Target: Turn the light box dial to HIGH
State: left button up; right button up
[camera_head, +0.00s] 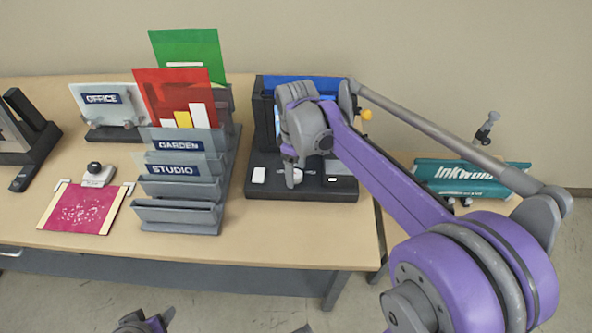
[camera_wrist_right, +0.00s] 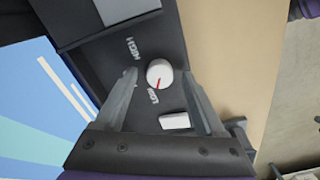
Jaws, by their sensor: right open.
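The light box (camera_head: 330,188) has a black base and an upright blue panel, partly hidden by my right arm. Its round white dial (camera_wrist_right: 159,72) shows in the right wrist view, with a red mark on the side nearer the LOW label (camera_wrist_right: 153,96). The HIGH label (camera_wrist_right: 130,48) is on the other side. My right gripper (camera_wrist_right: 161,77) is open, one finger on each side of the dial; contact is not clear. In the head view my right gripper (camera_head: 290,158) is over the base.
A white switch (camera_wrist_right: 174,121) sits beside the dial. The grey GARDEN and STUDIO rack (camera_head: 180,215) stands left of the light box, holding cards.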

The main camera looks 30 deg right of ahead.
jog(key=shift+f, duration=0.3)
grip_shut()
